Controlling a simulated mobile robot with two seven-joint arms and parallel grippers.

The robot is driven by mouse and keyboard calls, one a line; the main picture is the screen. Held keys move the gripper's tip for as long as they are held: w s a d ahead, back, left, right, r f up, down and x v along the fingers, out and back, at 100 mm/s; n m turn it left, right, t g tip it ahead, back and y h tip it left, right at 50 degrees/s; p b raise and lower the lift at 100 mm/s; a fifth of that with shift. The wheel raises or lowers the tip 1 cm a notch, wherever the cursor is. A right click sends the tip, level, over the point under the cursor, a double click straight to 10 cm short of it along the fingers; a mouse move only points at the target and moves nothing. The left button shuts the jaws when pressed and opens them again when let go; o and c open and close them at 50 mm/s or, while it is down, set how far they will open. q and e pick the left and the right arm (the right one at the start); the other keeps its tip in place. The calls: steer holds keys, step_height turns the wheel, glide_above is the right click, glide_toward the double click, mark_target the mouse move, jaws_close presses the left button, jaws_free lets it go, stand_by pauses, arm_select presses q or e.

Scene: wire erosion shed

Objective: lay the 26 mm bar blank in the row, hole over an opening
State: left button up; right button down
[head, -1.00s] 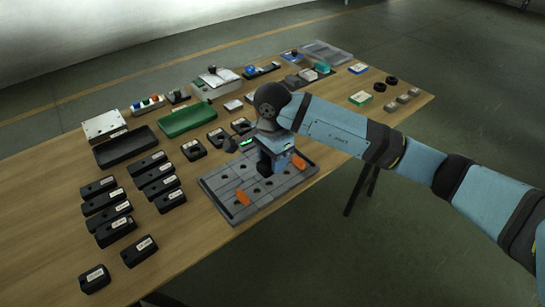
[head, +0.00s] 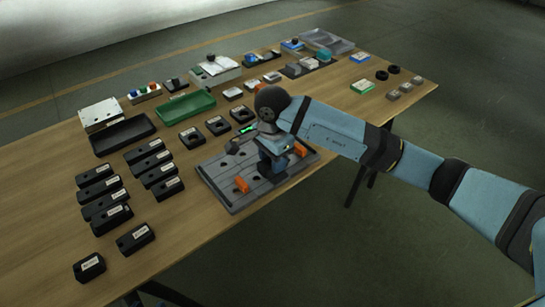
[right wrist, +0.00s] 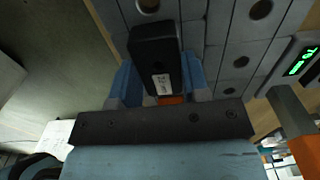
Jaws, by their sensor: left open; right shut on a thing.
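My right gripper (head: 272,165) comes in from the right and points down over the grey fixture plate (head: 235,200) with round openings. In the right wrist view my right gripper (right wrist: 160,80) has its blue fingers shut on the sides of a black bar blank (right wrist: 155,48) with a white label. The label is too small to read surely. The blank lies across part of the plate's row of openings (right wrist: 261,9). I cannot tell whether it touches the plate or which opening is under it. My left gripper is not in view.
Orange pieces (head: 241,184) sit on the plate, one near the gripper (head: 300,150). A green-lit readout (right wrist: 302,60) stands beside the plate. Several labelled black blocks (head: 104,200) lie to the left. A black tray (head: 122,135) and green tray (head: 186,107) are behind. Bare wood lies in front.

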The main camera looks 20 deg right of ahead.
steer(key=shift+f, duration=0.25)
stand_by(0.5)
steer(key=shift+c, duration=0.2)
jaws_free()
steer(key=shift+r+p, duration=1.55)
steer(key=shift+r, duration=1.95)
